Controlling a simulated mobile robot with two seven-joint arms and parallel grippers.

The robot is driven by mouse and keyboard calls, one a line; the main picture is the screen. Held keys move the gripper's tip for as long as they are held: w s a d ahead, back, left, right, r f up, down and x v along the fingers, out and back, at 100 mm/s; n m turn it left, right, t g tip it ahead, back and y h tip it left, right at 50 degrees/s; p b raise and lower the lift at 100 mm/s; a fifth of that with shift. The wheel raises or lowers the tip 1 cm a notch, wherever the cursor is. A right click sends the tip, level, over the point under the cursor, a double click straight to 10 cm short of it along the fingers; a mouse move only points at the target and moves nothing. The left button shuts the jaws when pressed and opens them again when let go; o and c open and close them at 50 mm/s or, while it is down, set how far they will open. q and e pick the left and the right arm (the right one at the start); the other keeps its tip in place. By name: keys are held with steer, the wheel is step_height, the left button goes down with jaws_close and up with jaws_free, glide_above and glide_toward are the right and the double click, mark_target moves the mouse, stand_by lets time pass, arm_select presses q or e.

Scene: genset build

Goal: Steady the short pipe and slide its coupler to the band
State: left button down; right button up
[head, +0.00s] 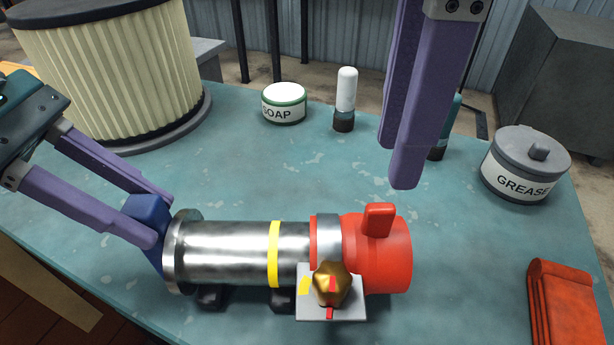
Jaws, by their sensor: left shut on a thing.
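The short pipe (222,252) is a silver cylinder lying horizontally on low dark supports, with a flange at its left end. A yellow band (274,252) circles it right of its middle. The red coupler (392,255), with a raised tab and a grey ring at its left side, sits around the right end, apart from the band. A bare strip of pipe shows between them. My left gripper (155,222) is shut on the blue block (148,207) at the flange end. My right gripper (402,172) hangs above and behind the coupler, touching nothing visible; its finger gap is unclear.
A brass knob (332,285) on a pale plate stands in front of the coupler. Behind are a ribbed drum (110,70), a soap tin (284,104), and a white-topped bottle (345,95). A grease pot (525,165) and red cloth (565,305) are right. The table between is clear.

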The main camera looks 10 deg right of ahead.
mark_target(382, 206)
steer(key=shift+f, duration=3.15)
jaws_close()
